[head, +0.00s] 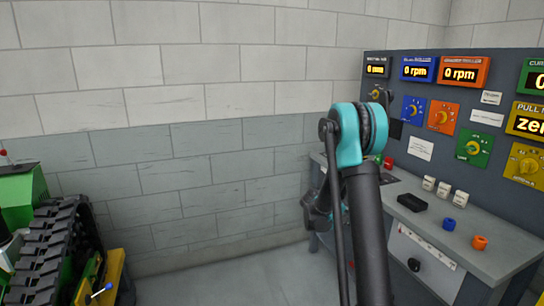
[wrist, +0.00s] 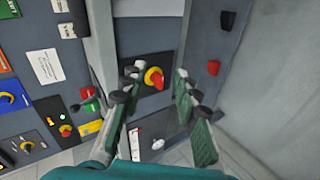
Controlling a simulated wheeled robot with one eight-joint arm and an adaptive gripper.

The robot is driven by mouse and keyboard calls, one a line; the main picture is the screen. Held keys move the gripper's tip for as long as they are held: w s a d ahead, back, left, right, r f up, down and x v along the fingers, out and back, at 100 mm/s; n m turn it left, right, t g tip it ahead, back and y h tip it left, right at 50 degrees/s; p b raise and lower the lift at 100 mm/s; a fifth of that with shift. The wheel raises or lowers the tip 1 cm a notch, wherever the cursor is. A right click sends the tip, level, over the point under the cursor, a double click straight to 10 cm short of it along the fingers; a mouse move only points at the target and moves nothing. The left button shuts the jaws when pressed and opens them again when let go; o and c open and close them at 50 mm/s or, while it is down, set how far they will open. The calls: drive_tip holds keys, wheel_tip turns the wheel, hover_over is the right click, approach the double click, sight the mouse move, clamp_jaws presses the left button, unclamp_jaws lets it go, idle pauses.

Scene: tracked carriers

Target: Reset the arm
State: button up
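My arm (head: 365,230), with a teal elbow joint and dark grey links, stands raised in front of the control desk in the head view. In the head view my gripper is mostly hidden behind the arm. In the wrist view my gripper (wrist: 157,85) is open, with one green-padded finger on each side. A red rotary knob on a yellow base (wrist: 154,78) shows between the fingertips, on a dark plate. I cannot tell whether the fingers touch it. Nothing is seen held in the gripper.
The grey control desk (head: 510,250) with knobs, buttons and displays fills the right side, close to my arm. A tracked machine (head: 45,250) in green, black and yellow stands at the lower left. Bare floor (head: 220,280) lies between them, before a block wall (head: 200,180).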

drive_tip(key=s+a+m+y, duration=0.1)
drive_tip(key=s+a+y, duration=0.2)
drive_tip(key=s, duration=0.8)
drive_tip(key=s+a+y, duration=0.3)
drive_tip(key=s+a, duration=0.3)
drive_tip(key=s, duration=0.6)
drive_tip(key=s+a+m+y, duration=0.1)
drive_tip(key=s+a+y, duration=0.3)
drive_tip(key=s, duration=0.8)
drive_tip(key=shift+a+r+m, duration=0.2)
drive_tip(key=shift+a+m, duration=0.1)
drive_tip(key=shift+a, duration=0.45)
